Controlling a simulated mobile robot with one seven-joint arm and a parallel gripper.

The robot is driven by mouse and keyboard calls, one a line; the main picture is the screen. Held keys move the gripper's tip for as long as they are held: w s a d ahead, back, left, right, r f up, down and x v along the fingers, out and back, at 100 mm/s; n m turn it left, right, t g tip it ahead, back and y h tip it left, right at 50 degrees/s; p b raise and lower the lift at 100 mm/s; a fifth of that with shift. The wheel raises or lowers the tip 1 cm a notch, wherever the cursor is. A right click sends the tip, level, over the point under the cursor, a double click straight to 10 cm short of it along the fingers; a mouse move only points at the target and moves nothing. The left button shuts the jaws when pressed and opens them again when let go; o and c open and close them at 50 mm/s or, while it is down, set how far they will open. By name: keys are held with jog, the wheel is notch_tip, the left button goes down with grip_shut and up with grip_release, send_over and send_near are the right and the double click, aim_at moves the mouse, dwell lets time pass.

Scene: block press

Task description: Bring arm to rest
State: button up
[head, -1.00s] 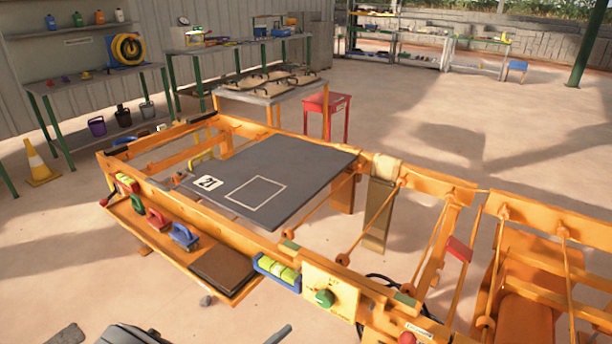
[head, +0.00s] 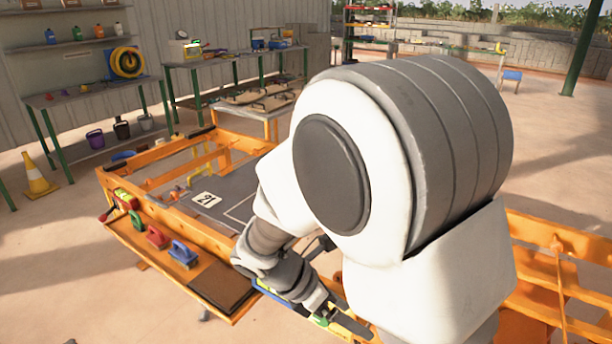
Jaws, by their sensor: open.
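My arm, white and grey, fills the middle and right of the head view, with a large rounded joint close to the camera. Its grey wrist bends down over the front rail of an orange frame (head: 150,208). My gripper (head: 338,306) is low in the middle, near the control panel with the green knob (head: 321,319). Its dark fingers are partly hidden behind my arm, and they are open. I see nothing held between them. The grey plate marked 21 (head: 232,190) lies on the frame, its right part hidden by my arm.
A side shelf (head: 150,250) holds red, green and blue-handled tools and a dark brown slab (head: 222,284). The blue tray on the rail is mostly hidden by my wrist. A cone (head: 38,178) and workbenches stand at the back left. Bare floor lies left of the frame.

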jog(key=s+d+r+m+t+y+p, duration=0.2)
jog(key=s+d+r+m+y, duration=0.1)
jog(key=r+m, duration=0.7)
jog(key=s+d+r+m+t+y+p, duration=0.2)
jog(key=s+r+m+y, duration=0.3)
jog(key=r+m, duration=0.5)
jog(key=s+d+m+t, duration=0.1)
jog(key=s+m, duration=0.1)
jog(key=m, duration=0.1)
jog(key=shift+s+d+r, duration=0.15)
jog(key=shift+s+r, duration=0.05)
jog(key=shift+s, duration=0.05)
jog(key=shift+c, duration=0.3)
